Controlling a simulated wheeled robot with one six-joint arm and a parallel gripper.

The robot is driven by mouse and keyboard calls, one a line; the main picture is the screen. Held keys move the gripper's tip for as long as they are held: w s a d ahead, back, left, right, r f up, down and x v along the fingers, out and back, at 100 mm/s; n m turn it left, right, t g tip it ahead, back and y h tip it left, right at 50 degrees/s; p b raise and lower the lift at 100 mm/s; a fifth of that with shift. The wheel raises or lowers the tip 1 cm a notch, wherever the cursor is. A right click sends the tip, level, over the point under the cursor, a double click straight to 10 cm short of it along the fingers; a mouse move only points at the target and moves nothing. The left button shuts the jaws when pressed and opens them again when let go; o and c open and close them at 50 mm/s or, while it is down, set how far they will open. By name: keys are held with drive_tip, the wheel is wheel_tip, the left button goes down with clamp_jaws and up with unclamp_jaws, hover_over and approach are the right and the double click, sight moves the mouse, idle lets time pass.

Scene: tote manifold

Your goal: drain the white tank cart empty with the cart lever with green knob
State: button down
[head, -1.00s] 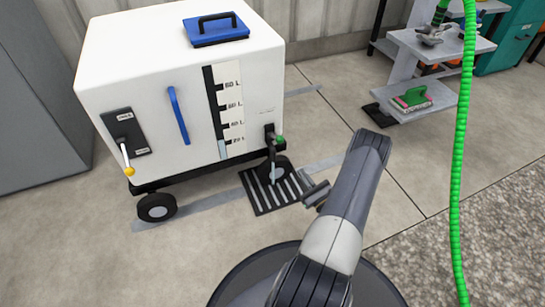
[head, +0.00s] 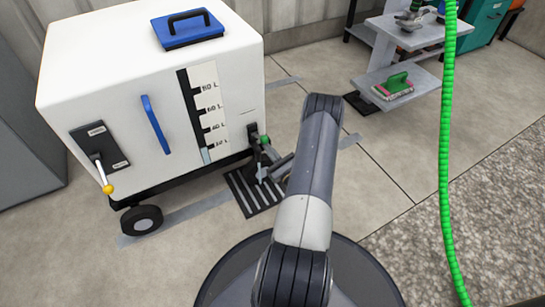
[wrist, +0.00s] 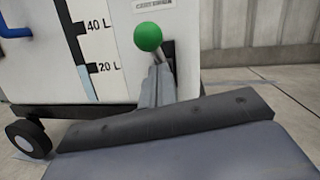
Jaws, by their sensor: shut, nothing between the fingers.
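The white tank cart (head: 75,75) stands at the left. Its level gauge (head: 208,105) shows a short light blue band at the bottom, around the 20 L mark; the wrist view also shows this gauge (wrist: 80,50). The cart lever's green knob (head: 264,140) is at the cart's lower right corner, and it is large in the wrist view (wrist: 148,37). My gripper (head: 264,172) is shut and empty, just below the knob. In the wrist view its grey fingers (wrist: 157,88) overlap the lever's lower part, so I cannot tell whether they touch it.
A black floor grate (head: 245,195) lies under the lever. A second lever with a yellow knob (head: 107,189) hangs on the cart's front. A green hose (head: 445,150) hangs at the right. A shelf unit (head: 405,85) stands at the back right.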

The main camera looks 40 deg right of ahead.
sight(260, 137)
drive_tip(key=shift+w+r, duration=0.3)
drive_tip(key=shift+r, duration=0.15)
drive_tip(key=r+g+p, duration=0.1)
drive_tip(key=p, duration=0.2)
drive_tip(key=shift+w+r+g, duration=0.35)
drive_tip(key=shift+g, duration=0.05)
drive_tip(key=shift+w+r, duration=0.1)
